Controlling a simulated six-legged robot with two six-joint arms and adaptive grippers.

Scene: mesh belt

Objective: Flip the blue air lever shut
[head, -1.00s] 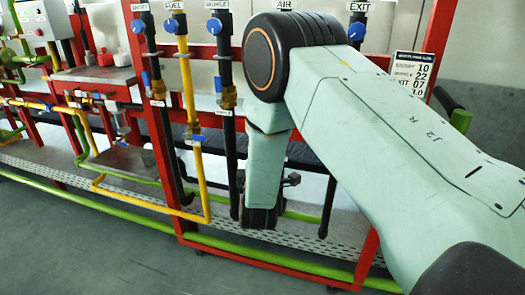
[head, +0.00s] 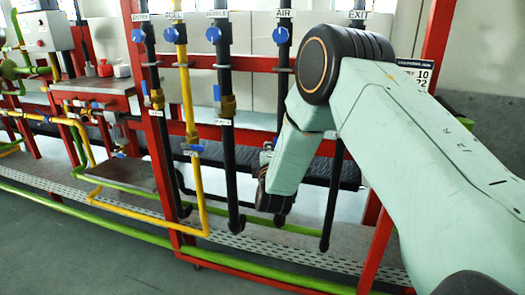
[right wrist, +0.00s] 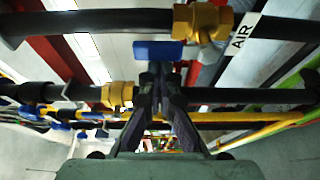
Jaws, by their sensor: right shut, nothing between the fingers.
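The blue air lever (right wrist: 158,50) shows in the right wrist view beside a brass valve body (right wrist: 200,22), next to the AIR label (right wrist: 243,35). It lies along the dark pipe, parallel to it. My right gripper (right wrist: 160,80) is shut and empty, its fingertips close to the lever in the picture. I cannot tell whether they touch. In the head view my right forearm covers most of the lower AIR pipe, with the dark wrist end in front of it. My left gripper is not in view.
A round blue handle (head: 281,35) sits high on the AIR pipe. Neighbouring pipes, including a yellow pipe (head: 188,110), carry blue handles. A red frame (head: 255,63) stands around them. A green pipe (head: 260,273) runs low in front. The grey floor at left is clear.

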